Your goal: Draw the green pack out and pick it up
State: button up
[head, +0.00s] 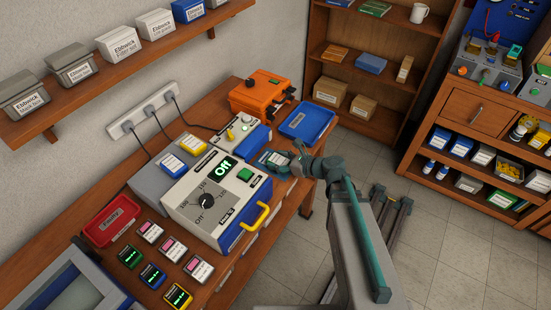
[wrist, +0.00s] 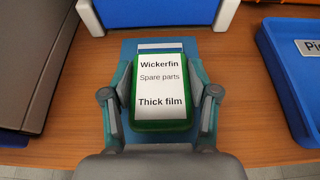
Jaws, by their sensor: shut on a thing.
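The green pack (wrist: 160,125) has a white label reading "Wickerfin Spare parts Thick film". In the wrist view it sits between the two fingers of my gripper (wrist: 160,88), which is shut on its sides. A flat blue thing with a white strip (wrist: 130,48) shows behind or under the pack; whether they touch is hard to tell. In the head view my gripper (head: 275,160) is over the right edge of the wooden bench, and the pack is small and partly hidden by it.
A blue tray (wrist: 275,60) lies to the right, and a grey case (wrist: 28,60) to the left. A blue-ended device (wrist: 155,12) stands just ahead. In the head view, the large testbench unit (head: 215,195) and an orange case (head: 262,94) stand on the bench.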

aim_at(279, 160)
jog(key=o, duration=1.2)
jog(key=shift+o, duration=0.2)
jog(key=shift+r, duration=0.1)
jog(key=shift+r, duration=4.9)
